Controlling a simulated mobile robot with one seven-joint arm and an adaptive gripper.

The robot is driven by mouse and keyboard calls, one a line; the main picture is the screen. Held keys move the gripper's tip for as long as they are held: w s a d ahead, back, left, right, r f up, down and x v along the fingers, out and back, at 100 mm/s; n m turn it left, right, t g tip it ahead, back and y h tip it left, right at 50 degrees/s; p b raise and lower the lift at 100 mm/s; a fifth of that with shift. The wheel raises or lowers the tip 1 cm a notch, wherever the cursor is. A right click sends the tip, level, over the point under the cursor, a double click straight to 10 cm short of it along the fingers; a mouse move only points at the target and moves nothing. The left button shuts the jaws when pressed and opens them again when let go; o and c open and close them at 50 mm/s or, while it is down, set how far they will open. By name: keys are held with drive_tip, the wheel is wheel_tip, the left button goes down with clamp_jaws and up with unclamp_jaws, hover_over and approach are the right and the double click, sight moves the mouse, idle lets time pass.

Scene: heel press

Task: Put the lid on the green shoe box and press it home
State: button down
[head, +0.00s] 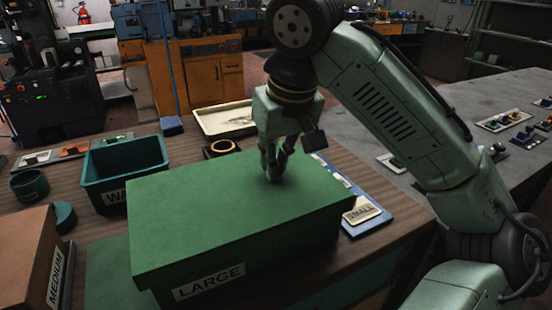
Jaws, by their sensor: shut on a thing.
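The green shoe box (290,270) stands on the wooden bench at front centre, with a "LARGE" label on its front. The green lid (200,210) lies over its top, and its rim overhangs the box walls. I cannot tell whether the lid is fully down all round. My gripper (273,178) points down at the lid's top, right of its middle and toward the far side. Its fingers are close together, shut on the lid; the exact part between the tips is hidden.
A teal bin (92,176) stands behind left. A brown "MEDIUM" box (28,258) and small teal cups (30,185) are at left. A pale tray (226,118) and dark ring (221,147) lie behind. A blue board with a "SMALL" card (362,210) is close right.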

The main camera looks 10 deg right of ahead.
drive_tip(key=c, duration=1.6)
unclamp_jaws()
drive_tip(key=shift+f, duration=0.1)
drive_tip(key=o, duration=0.5)
drive_tip(key=shift+r, duration=0.2)
wheel_tip(320, 180, up, 5)
drive_tip(key=p, duration=0.5)
drive_tip(key=shift+r+p, duration=0.6)
drive_tip(key=shift+r, duration=0.25)
